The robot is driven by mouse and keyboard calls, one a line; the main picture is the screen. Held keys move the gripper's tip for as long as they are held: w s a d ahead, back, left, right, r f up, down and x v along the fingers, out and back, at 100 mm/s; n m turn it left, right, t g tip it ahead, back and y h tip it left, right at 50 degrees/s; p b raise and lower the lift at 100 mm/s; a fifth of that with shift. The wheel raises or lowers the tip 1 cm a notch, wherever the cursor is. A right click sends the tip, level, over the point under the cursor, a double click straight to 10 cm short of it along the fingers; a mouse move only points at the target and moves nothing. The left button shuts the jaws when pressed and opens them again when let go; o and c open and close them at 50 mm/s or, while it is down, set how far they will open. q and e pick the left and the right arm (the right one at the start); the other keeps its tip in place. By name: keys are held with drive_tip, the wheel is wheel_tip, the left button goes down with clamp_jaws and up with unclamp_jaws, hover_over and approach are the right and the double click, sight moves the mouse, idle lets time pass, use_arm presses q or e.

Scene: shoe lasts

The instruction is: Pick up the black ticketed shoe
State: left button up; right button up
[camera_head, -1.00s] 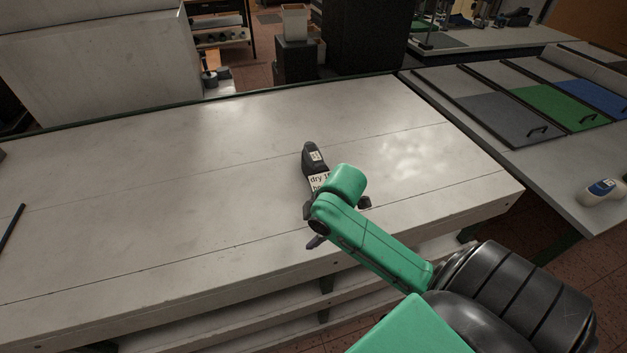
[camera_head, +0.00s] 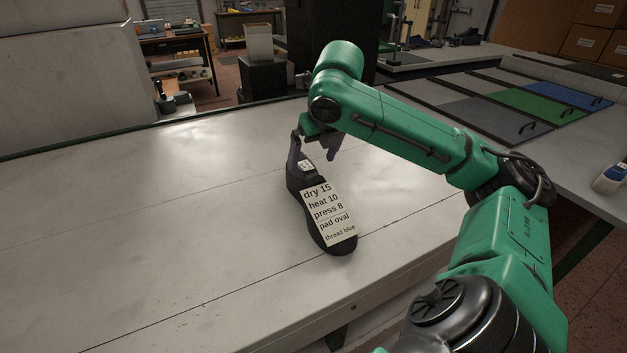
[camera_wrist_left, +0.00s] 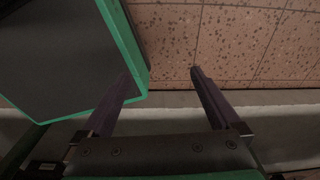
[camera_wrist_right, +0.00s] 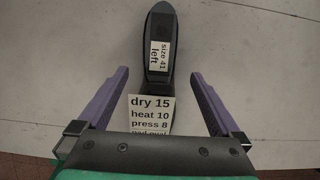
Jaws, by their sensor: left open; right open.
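A black shoe (camera_head: 295,183) lies on the pale bench, with a large white ticket (camera_head: 329,214) on its near part reading "dry 15, heat 10, press 8, pad oval, thread blue". A small label (camera_head: 305,165) sits on its far part; in the right wrist view the label (camera_wrist_right: 159,56) reads "size 41 left". My right gripper (camera_head: 315,150) is open at the shoe's far part. In the right wrist view its purple fingers (camera_wrist_right: 158,76) point along both sides of the shoe, apart from it. My left gripper (camera_wrist_left: 160,73) is open and empty, seen only in its wrist view.
The pale bench top (camera_head: 130,240) is clear around the shoe. At the right, a side table carries grey, green (camera_head: 541,104) and blue panels with handles, and a white bottle (camera_head: 610,178). Dark boxes stand behind the bench. A green-edged dark surface (camera_wrist_left: 60,60) is near my left gripper.

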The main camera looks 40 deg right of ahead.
sight(309, 169)
drive_tip(key=x, duration=0.5)
drive_tip(key=shift+w+f, duration=0.15)
drive_tip(key=shift+f, duration=0.05)
drive_tip(key=shift+w+d+f, duration=0.1)
drive_tip(key=shift+w+f, duration=0.1)
drive_tip(key=shift+f, duration=0.05)
drive_tip(key=c, duration=1.6)
use_arm(q)
drive_tip(key=shift+w+f, duration=0.15)
drive_tip(key=shift+w, duration=0.55)
use_arm(e)
drive_tip(key=shift+r, duration=0.15)
